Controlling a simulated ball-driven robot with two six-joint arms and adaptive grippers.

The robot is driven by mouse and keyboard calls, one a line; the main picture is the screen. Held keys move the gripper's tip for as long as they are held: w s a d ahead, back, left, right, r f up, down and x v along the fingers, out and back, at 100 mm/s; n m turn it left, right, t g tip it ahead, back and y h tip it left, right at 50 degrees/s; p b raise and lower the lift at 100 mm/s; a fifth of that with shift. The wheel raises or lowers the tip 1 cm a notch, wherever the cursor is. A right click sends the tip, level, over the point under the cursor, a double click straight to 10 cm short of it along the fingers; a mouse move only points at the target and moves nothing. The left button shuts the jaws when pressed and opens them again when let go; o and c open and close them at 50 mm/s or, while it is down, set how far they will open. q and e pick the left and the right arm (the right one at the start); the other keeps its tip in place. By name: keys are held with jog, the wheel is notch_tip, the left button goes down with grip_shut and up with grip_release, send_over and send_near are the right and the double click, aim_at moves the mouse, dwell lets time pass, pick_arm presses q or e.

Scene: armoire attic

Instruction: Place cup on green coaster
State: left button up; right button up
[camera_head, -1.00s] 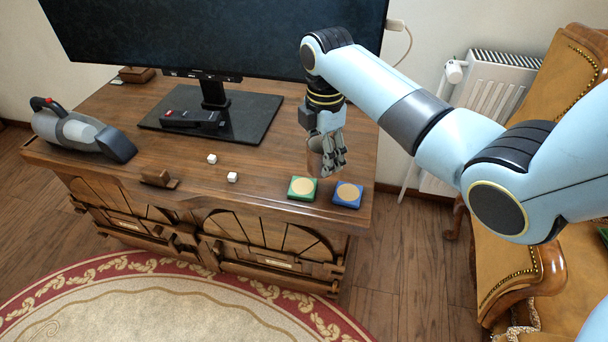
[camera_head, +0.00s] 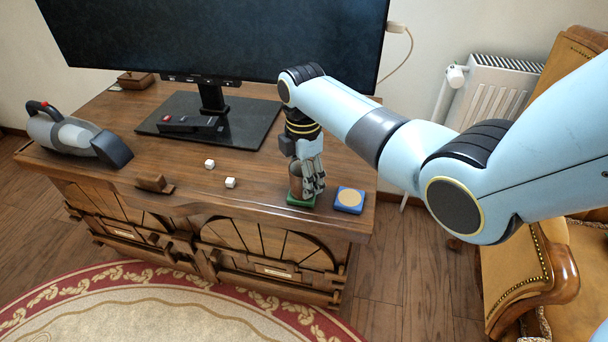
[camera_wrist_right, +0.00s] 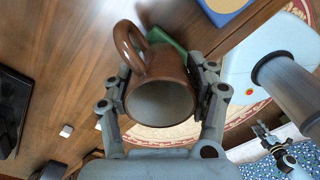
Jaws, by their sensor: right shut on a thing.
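The brown cup (camera_head: 296,182) is upright over the green coaster (camera_head: 301,201) near the front right of the wooden cabinet top. My right gripper (camera_head: 312,188) is shut on the cup, with fingers on either side of it. In the right wrist view the cup (camera_wrist_right: 160,88) sits between the fingers, its handle toward the upper left, and a bit of the green coaster (camera_wrist_right: 168,42) shows behind it. I cannot tell whether the cup's base touches the coaster.
A blue coaster (camera_head: 349,200) lies just right of the green one. Two white cubes (camera_head: 230,183) and a small wooden block (camera_head: 151,182) lie to the left. A monitor (camera_head: 213,95) stands behind, and a handheld vacuum (camera_head: 75,135) lies at the far left.

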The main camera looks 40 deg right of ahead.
jog(key=o, duration=1.3)
jog(key=shift+o, duration=0.2)
jog(key=shift+r, duration=0.1)
notch_tip(320, 180, up, 12)
jog(key=p, duration=0.3)
jog(key=shift+w+p, duration=0.2)
jog(key=shift+p, duration=0.1)
